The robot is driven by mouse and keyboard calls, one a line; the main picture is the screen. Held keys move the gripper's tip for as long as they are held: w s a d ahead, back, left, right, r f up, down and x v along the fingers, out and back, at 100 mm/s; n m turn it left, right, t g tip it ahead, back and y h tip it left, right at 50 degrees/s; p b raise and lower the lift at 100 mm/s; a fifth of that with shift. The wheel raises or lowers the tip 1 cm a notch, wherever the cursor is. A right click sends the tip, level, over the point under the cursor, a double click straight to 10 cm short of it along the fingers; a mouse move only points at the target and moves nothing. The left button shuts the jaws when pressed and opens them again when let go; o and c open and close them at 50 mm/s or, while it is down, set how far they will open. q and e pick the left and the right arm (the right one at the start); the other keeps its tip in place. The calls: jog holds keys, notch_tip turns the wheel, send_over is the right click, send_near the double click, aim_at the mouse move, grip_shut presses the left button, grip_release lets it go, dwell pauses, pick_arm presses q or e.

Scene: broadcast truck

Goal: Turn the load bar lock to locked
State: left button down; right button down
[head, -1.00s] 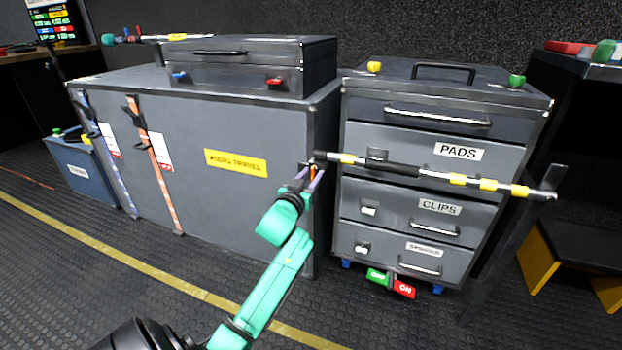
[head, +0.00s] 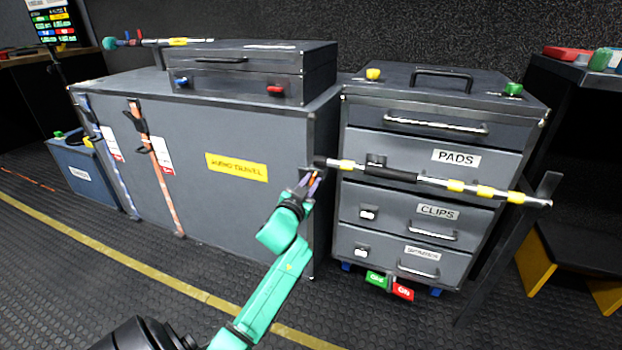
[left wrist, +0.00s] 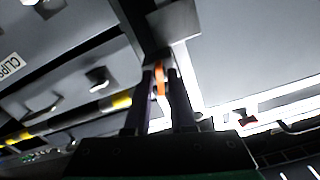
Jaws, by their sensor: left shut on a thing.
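The load bar (head: 430,180), a chrome rod with yellow bands and a black sleeve, runs across the front of the drawer cabinet, with its left end by the big case's corner. My left gripper (head: 311,181) is at that end, just below the bar. In the left wrist view, my left gripper (left wrist: 160,85) is shut on a small orange piece (left wrist: 160,78), seemingly the load bar lock, under a dark bracket (left wrist: 160,35). The fingers hide much of it, so I cannot tell which position it is in. My right gripper is not in view.
The drawer cabinet (head: 385,205) stands right of the grey case (head: 230,210). A dark post (head: 510,245) stands near the bar's right end. Green and red tags (head: 388,285) show at the cabinet's foot. The floor in front is clear.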

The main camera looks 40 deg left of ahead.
pick_arm(q)
jog(key=shift+m+p, duration=0.4)
jog(key=shift+m, duration=0.5)
jog(key=shift+m+p, duration=0.3)
jog(key=shift+m, duration=0.7)
jog(key=m, duration=0.2)
jog(key=shift+m, duration=0.3)
jog(key=m, duration=0.3)
jog(key=shift+f+m+p, duration=0.1)
jog(key=shift+m+p, duration=0.2)
jog(key=shift+p, duration=0.05)
jog(key=m, duration=0.4)
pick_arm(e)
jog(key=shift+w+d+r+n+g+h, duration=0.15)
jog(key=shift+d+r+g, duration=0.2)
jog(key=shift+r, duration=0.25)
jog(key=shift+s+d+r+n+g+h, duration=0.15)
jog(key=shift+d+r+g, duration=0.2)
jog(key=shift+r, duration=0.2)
pick_arm(q)
jog(key=shift+m, duration=0.4)
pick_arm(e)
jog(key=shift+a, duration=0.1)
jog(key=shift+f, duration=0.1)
pick_arm(q)
jog(key=c, duration=1)
grip_release()
jog(key=shift+o, duration=0.2)
jog(key=shift+s+d, duration=0.1)
